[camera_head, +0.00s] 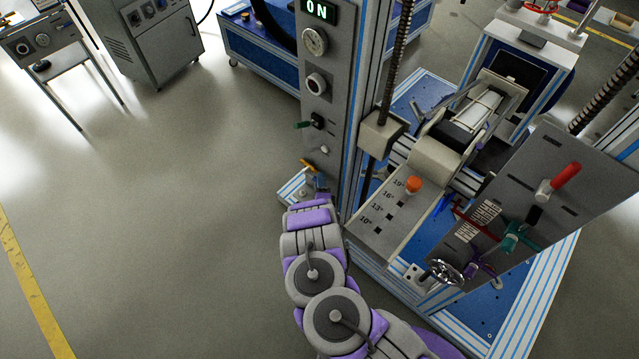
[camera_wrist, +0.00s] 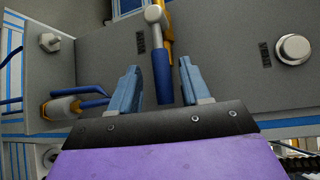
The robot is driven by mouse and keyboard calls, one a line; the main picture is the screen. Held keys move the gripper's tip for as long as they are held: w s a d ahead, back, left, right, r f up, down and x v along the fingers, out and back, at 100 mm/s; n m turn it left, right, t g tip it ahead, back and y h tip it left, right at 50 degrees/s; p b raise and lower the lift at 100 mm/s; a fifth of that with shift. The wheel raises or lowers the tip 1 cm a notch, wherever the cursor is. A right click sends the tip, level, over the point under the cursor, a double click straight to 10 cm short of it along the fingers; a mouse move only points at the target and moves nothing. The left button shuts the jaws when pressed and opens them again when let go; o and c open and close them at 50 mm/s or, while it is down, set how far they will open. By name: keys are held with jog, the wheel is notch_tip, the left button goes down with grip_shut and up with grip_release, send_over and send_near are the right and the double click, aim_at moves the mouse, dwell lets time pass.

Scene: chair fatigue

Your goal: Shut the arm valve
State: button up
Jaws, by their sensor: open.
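A lever with a blue grip (camera_wrist: 162,78) and a yellow-orange body stands out from a grey panel in the wrist view. In the head view an orange-yellow handle (camera_head: 308,166) shows low on the grey column, just above my gripper (camera_head: 321,184). My gripper (camera_wrist: 158,66) is open, with one blue finger on each side of the blue grip. The grip lies between the fingers, and gaps show on both sides. The contact area is too small to make out in the head view.
In the wrist view a round white knob (camera_wrist: 293,49) is at the right, and a yellow-and-blue fitting (camera_wrist: 64,107) at the left. The grey column (camera_head: 322,100) carries a gauge and an ON display. A control panel (camera_head: 540,200) stands right.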

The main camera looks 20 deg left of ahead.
jog(key=shift+w+a, duration=0.15)
jog(key=shift+w, duration=0.15)
grip_shut()
dwell(0.4)
jog(key=shift+s, duration=0.1)
